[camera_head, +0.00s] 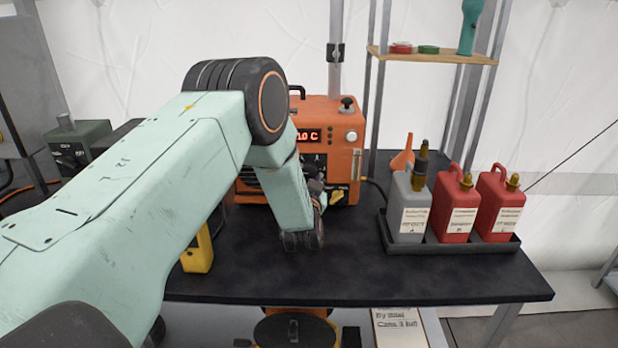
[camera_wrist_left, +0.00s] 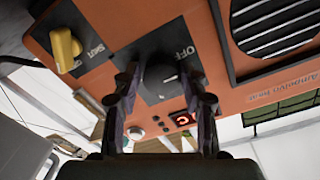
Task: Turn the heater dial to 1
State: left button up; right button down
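The orange heater (camera_head: 340,125) stands on the dark table, with a red lit display (camera_head: 308,135) that seems to end in "0 C". In the left wrist view its black dial (camera_wrist_left: 163,82) sits on a black plate marked "OFF"; other marks on the plate are hidden or unclear. My left gripper (camera_wrist_left: 162,70) is at the heater's front, with one finger on each side of the dial. The fingers are apart and look open around it; firm contact does not show. In the head view my left gripper (camera_head: 316,188) partly covers the controls. My right gripper is not in view.
A yellow knob (camera_wrist_left: 65,50) on the heater is beside the dial plate. A grille (camera_wrist_left: 275,35) is on the other side. A tray (camera_head: 465,247) with one grey and two red canisters stands at the right. The table front (camera_head: 350,275) is clear.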

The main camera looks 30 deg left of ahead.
pick_arm(q)
jog(key=shift+s+d+r, duration=0.2)
jog(key=shift+s+r, duration=0.05)
jog(key=shift+r, duration=0.1)
jog(key=c, duration=0.7)
jog(key=shift+r+m+p, duration=0.1)
jog(key=shift+m+p, duration=0.6)
jog(key=shift+m, duration=0.3)
jog(key=m+p, duration=0.2)
jog(key=m, duration=0.1)
jog(key=shift+m, duration=0.3)
jog(key=m+p, duration=0.1)
jog(key=m, duration=0.3)
jog(key=shift+a+p, duration=0.1)
jog(key=shift+p, duration=0.2)
jog(key=shift+m, duration=0.8)
jog(key=shift+w+r+m+p, duration=0.1)
jog(key=shift+m+p, duration=0.2)
